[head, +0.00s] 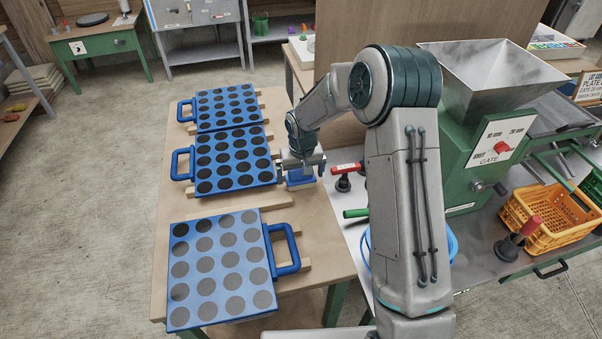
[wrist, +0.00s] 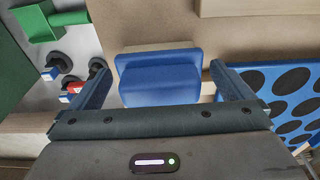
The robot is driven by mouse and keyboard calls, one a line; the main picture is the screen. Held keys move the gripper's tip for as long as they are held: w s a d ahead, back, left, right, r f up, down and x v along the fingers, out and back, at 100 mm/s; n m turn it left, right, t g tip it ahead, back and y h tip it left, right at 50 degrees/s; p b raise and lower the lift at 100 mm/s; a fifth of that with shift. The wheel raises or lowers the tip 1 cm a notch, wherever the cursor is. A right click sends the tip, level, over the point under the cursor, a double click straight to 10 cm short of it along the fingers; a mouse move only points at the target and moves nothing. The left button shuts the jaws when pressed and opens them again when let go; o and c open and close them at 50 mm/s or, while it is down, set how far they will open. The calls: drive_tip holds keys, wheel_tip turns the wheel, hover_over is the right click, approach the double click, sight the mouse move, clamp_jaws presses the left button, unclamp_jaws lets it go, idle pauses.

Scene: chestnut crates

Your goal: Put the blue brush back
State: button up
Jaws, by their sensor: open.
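A small blue block-like thing (head: 300,180) lies at the right edge of the wooden table, under my gripper (head: 303,170). In the wrist view this blue thing (wrist: 160,84) has a rounded, rectangular shape. I cannot tell for sure that it is the blue brush; no bristles show. My gripper (wrist: 160,72) is open. Its two fingers stand left and right of the blue thing, with a gap on each side.
Blue perforated plates with handles, such as the middle one (head: 232,160) and the near one (head: 220,263), lie on the table (head: 172,220). A red-handled tool (head: 348,168) and a green handle (head: 356,213) are right of my gripper. A green hopper machine (head: 480,165) and an orange crate (head: 540,240) stand farther right.

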sight(302, 181)
wheel_tip(302, 181, up, 12)
drive_tip(key=s+b, duration=0.1)
drive_tip(key=s, duration=0.1)
drive_tip(key=s+d+r+m+t, duration=0.1)
drive_tip(key=s+d+r, duration=0.3)
drive_tip(key=s, duration=0.3)
drive_tip(key=s+d+r, duration=0.4)
drive_tip(key=s+r, duration=0.1)
drive_tip(key=s, duration=0.2)
drive_tip(key=s+d+m, duration=0.1)
drive_tip(key=s+d, duration=0.3)
drive_tip(key=s, duration=1)
drive_tip(key=shift+s+f+t, duration=0.3)
drive_tip(key=shift+s, duration=0.05)
drive_tip(key=shift+d, duration=0.1)
